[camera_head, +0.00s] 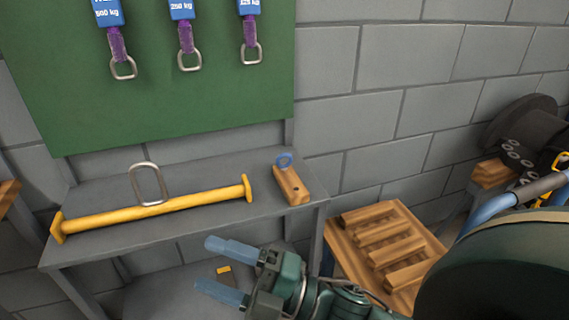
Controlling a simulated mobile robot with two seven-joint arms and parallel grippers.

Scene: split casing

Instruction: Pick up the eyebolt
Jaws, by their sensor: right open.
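My right gripper (222,270) is in front of the bench's front edge, nearer to me and to the left of the block. Its two blue fingers are apart, point left, and hold nothing. The gripper is clear of the eyebolt. My left gripper is not in view.
A yellow lifting bar (160,207) with a metal loop (147,184) lies on the grey bench (215,165), left of the block. Lifting slings with metal links (189,62) hang on the green board (200,105) behind. A wooden pallet (385,245) is at right.

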